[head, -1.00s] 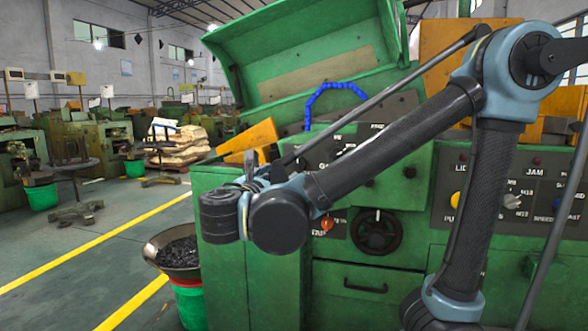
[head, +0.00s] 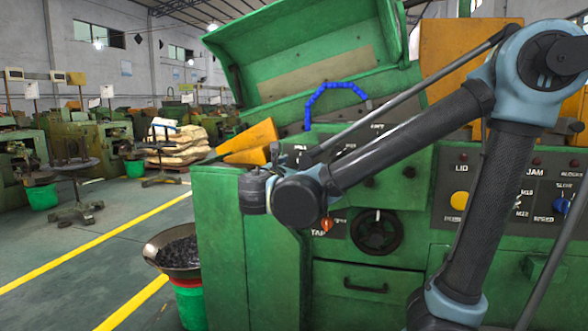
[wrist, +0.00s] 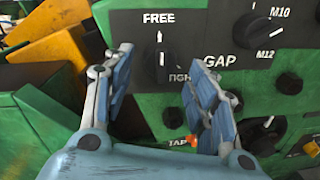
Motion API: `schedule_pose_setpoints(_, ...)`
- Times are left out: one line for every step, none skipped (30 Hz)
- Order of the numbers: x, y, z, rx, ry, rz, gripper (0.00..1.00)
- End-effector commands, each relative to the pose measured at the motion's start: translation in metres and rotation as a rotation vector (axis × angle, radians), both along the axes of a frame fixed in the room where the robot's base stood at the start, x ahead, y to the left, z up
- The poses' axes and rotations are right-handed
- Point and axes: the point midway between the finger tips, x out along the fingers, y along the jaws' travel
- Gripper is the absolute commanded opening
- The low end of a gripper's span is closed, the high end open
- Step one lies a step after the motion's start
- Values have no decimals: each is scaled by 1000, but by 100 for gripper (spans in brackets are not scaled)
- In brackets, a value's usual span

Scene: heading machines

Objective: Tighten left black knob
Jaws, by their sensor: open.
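My gripper (wrist: 160,62) is open and empty in the wrist view, its two blue-padded fingers spread apart. Between the fingertips is a black knob (wrist: 159,68) with a white upright pointer, under the word FREE on the black panel. The fingers appear on either side of the knob; I cannot tell whether they touch it. A smaller black knob (wrist: 173,117) sits below, between the fingers.
Other black knobs (wrist: 252,28) sit at the right of the wrist view. Below the panel are an orange knob (head: 327,224) and a black handwheel (head: 377,233). An orange block (head: 250,142) juts out at the left. A bowl of dark parts (head: 174,252) stands beside the green machine.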

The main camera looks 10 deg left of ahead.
Motion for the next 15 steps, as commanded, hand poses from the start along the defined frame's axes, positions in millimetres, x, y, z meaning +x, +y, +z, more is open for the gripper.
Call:
schedule_pose_setpoints(6, -1, 0, 0, 0, -2, 52)
schedule_pose_setpoints(8, -2, 0, 0, 0, -3, 52)
schedule_pose_setpoints(11, -2, 0, 0, 0, -2, 52)
schedule_pose_setpoints(13, -2, 0, 0, 0, -1, 52)
schedule_pose_setpoints(15, -2, 0, 0, 0, -1, 52)
schedule_pose_setpoints(17, -3, 0, 0, 0, -1, 52)
schedule_pose_setpoints(19, -3, 0, 0, 0, -1, 52)
schedule_pose_setpoints(20, -3, 0, 0, 0, -2, 52)
schedule_pose_setpoints(21, -3, 0, 0, 0, -1, 52)
schedule_pose_setpoints(21, -4, 0, 0, 0, -1, 52)
schedule_pose_setpoints(22, -4, 0, 0, 0, -1, 52)
schedule_pose_setpoints(22, -4, 0, 0, 0, -1, 52)
schedule_pose_setpoints(22, -4, 0, 0, 0, -1, 52)
schedule_pose_setpoints(22, -4, 0, 0, 0, -1, 52)
schedule_pose_setpoints(22, -4, 0, 0, 0, 0, 52)
